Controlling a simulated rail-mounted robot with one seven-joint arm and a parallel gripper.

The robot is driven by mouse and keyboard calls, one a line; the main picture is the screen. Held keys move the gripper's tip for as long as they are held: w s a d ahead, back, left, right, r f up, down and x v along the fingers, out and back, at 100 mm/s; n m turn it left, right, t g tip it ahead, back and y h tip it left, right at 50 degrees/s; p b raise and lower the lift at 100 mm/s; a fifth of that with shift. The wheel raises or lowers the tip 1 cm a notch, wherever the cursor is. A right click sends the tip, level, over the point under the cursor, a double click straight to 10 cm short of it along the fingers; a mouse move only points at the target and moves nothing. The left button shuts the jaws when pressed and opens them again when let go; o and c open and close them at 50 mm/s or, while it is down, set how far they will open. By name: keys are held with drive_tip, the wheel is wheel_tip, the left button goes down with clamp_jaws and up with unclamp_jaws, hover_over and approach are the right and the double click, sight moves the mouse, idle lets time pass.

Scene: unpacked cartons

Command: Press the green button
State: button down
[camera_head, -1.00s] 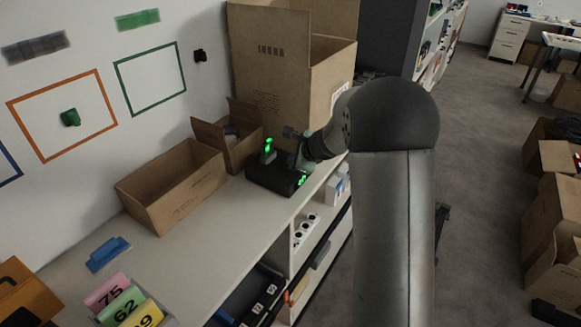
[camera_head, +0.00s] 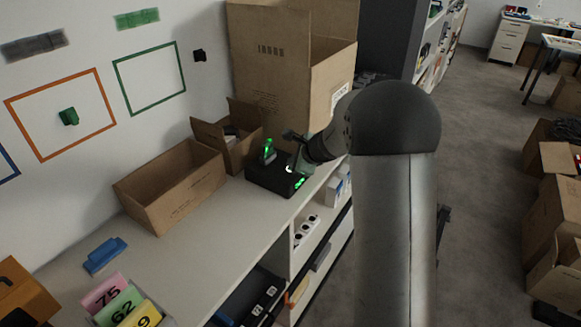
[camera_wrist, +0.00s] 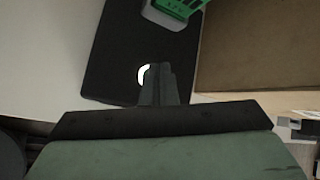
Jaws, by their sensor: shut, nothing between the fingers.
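A black device (camera_head: 262,178) sits on the counter near its front edge, with an upright green-lit part (camera_head: 268,150) and a green-lit patch (camera_head: 299,183) at its front corner. In the wrist view, the black top (camera_wrist: 115,55) carries a green and grey part (camera_wrist: 175,10) at the top edge. A white glowing ring (camera_wrist: 143,74) is partly hidden behind my gripper (camera_wrist: 157,70). My gripper is shut and empty, with its fingertips over the ring. I cannot tell whether they touch it. In the head view, my gripper (camera_head: 291,166) is small and low over the device.
An open carton (camera_head: 175,185) and a smaller one (camera_head: 240,150) stand left of the device. A tall carton (camera_head: 270,60) stands behind it. Shelves (camera_head: 325,235) lie below the counter edge.

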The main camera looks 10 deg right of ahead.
drive_tip(key=shift+r, duration=0.45)
drive_tip(key=shift+r+p, duration=0.1)
drive_tip(key=shift+p, duration=0.2)
wheel_tip(320, 180, up, 6)
drive_tip(key=p, duration=0.4)
drive_tip(key=shift+p, duration=0.4)
drive_tip(key=shift+s, duration=0.1)
idle(0.5)
